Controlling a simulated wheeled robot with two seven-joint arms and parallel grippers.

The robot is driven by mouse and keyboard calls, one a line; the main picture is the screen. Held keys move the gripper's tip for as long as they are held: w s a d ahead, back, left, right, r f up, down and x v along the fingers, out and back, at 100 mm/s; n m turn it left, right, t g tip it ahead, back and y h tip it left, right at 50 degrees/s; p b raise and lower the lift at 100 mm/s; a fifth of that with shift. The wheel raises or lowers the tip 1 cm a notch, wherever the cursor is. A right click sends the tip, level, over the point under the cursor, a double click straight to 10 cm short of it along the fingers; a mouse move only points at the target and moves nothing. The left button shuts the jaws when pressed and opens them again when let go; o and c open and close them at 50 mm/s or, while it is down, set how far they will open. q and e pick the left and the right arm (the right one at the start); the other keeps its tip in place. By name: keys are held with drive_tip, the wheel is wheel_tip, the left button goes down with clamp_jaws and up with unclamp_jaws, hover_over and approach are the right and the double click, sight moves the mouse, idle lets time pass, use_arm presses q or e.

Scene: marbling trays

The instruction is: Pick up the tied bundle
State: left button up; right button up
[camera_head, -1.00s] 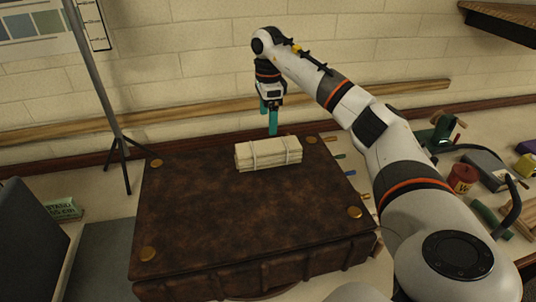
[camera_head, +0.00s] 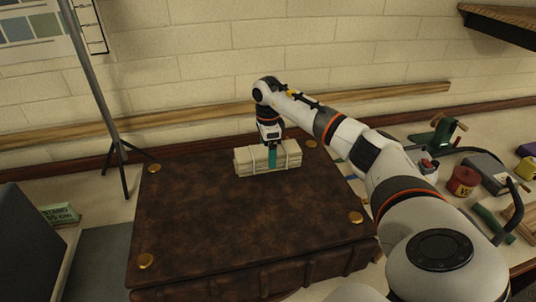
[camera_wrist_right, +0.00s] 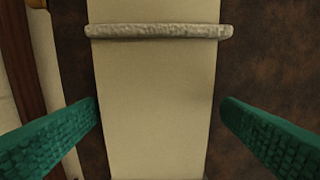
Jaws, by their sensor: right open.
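The tied bundle (camera_head: 245,161) is a pale cream stack bound with two light cords, lying on top of a large brown leather-covered book (camera_head: 230,215) near its far edge. My right gripper (camera_head: 272,160) is down at the bundle, with one teal finger in front of its near side. In the right wrist view the bundle (camera_wrist_right: 155,95) runs between the two teal fingers, with a cord (camera_wrist_right: 158,31) across it. The fingers (camera_wrist_right: 160,128) are open, one on each side, with a visible gap on the right. My left gripper is not in view.
Brass studs sit at the book's corners, such as one at the near right (camera_head: 355,217). A tripod stand (camera_head: 122,165) and a green box (camera_head: 60,214) are at left. A red tin (camera_head: 463,181) and tools lie at right. A brick wall stands behind.

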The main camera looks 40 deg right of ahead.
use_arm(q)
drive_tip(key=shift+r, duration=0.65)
use_arm(e)
drive_tip(key=shift+f, duration=1.45)
drive_tip(key=shift+c, duration=0.6)
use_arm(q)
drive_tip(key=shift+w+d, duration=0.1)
use_arm(e)
drive_tip(key=shift+d, duration=0.1)
drive_tip(key=c, duration=1.2)
drive_tip(key=shift+w+r, duration=0.1)
